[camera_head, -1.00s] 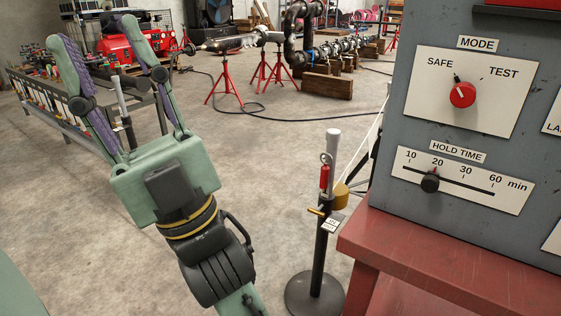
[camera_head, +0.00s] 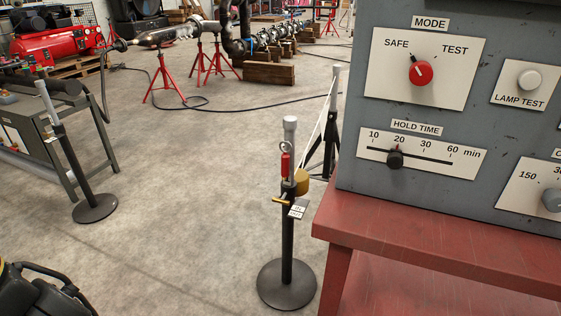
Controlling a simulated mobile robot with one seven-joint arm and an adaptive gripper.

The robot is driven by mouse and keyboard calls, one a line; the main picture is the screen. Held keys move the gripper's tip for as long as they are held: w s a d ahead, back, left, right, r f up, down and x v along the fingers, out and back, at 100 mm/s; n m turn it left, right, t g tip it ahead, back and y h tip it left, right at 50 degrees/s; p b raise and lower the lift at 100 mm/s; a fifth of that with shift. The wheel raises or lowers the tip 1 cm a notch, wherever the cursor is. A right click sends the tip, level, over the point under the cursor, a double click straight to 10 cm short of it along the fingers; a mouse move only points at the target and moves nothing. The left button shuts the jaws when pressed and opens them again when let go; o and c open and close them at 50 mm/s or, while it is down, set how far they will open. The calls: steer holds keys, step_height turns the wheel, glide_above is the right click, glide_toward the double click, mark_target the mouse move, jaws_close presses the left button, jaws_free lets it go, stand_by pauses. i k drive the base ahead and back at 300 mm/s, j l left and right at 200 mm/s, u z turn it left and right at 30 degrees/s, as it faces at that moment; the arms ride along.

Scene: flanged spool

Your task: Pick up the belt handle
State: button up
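A dark stanchion (camera_head: 287,250) with a grey top stands on a round base left of the red bench. Near its top hang a red cylindrical piece (camera_head: 285,166) on a ring, a small brass-yellow bar (camera_head: 281,199) and a printed tag (camera_head: 298,209). A yellow round piece (camera_head: 302,182) sits behind them, and a pale belt (camera_head: 322,118) runs from there toward a post behind. I cannot tell for certain which of these pieces is the belt handle. My gripper is out of view; only a dark part of my arm shows at the lower left.
The grey control panel (camera_head: 468,150) stands on the red bench (camera_head: 420,240), close to the stanchion's right. Another stanchion (camera_head: 75,165) stands at left beside a grey table (camera_head: 30,150). The floor between the stanchions is clear. A black hose (camera_head: 240,108) lies farther back.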

mark_target(285, 157)
steer(key=i+j+z, duration=0.15)
steer(key=i+j, duration=0.15)
steer(key=i+j+z, duration=0.35)
steer(key=i+j, duration=0.2)
steer(key=j, duration=0.3)
steer(key=i+j+z, duration=0.2)
steer(key=j, duration=0.2)
steer(key=k, duration=0.45)
